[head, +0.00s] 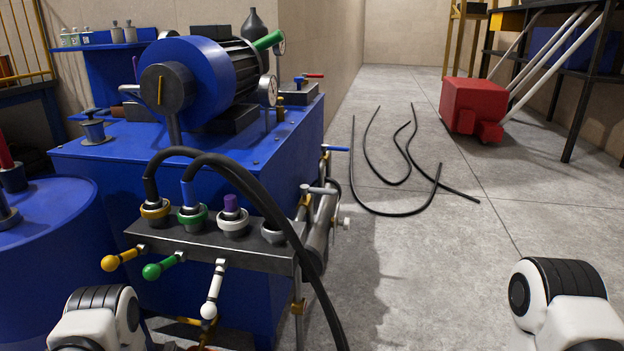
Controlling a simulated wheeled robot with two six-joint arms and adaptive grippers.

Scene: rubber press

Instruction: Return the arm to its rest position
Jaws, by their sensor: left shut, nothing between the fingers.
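My left arm comes in at the bottom left as a white and black joint, in front of the blue press unit (75,165). My right arm shows only as a white and black joint at the bottom right, over bare floor. My right gripper is out of the picture.
A manifold (190,240) with coloured ports carries yellow, green and white handles. Black hoses (270,208) arch from it to the floor. Loose hoses (395,212) lie on the grey floor. A red block (472,105) stands at the back right. A blue drum (45,250) stands left.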

